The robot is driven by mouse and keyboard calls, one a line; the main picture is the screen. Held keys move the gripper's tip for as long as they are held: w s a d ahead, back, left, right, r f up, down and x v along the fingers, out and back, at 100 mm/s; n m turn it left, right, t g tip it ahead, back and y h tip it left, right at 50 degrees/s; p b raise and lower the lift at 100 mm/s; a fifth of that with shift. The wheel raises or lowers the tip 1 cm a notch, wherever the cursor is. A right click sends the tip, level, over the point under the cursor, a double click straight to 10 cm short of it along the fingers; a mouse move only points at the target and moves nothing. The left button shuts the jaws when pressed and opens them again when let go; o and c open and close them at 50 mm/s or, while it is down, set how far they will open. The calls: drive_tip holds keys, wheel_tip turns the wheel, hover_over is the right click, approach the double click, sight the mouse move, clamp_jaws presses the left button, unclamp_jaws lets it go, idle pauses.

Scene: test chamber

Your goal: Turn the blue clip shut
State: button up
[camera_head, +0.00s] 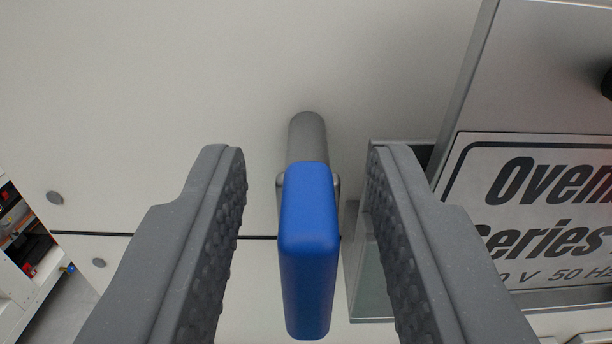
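The blue clip (309,240) is a rounded bar that stands out from a grey cylindrical mount (308,140) on the white panel. It appears upright in the picture, with its long side running up and down. My gripper (306,165) is open, with one grey, studded finger on each side of the clip. A gap shows between the clip and each finger, so neither visibly touches it. The lower part of the mount is hidden behind the clip.
A metal box with an "Oven Series" label plate (540,205) stands close to the right finger. The white panel (150,90) is mostly bare, with a dark seam behind the clip. Shelving with coloured items (20,235) shows at the far left.

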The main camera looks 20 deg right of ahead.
drive_tip(key=shift+c, duration=0.3)
clamp_jaws()
drive_tip(key=n, duration=0.6)
drive_tip(key=shift+a+n, duration=0.25)
drive_tip(key=shift+n, duration=0.05)
drive_tip(key=shift+w+a+f+n+p, duration=0.1)
drive_tip(key=shift+f+n+p, duration=0.1)
drive_tip(key=shift+n, duration=1.7)
drive_tip(key=shift+a+f+n+p, duration=0.1)
drive_tip(key=shift+f+n+p, duration=0.1)
drive_tip(key=shift+n, duration=1.7)
drive_tip(key=shift+w+f+n+p, duration=0.1)
drive_tip(key=shift+f+n, duration=0.1)
drive_tip(key=shift+n, duration=1.7)
drive_tip(key=shift+f, duration=0.1)
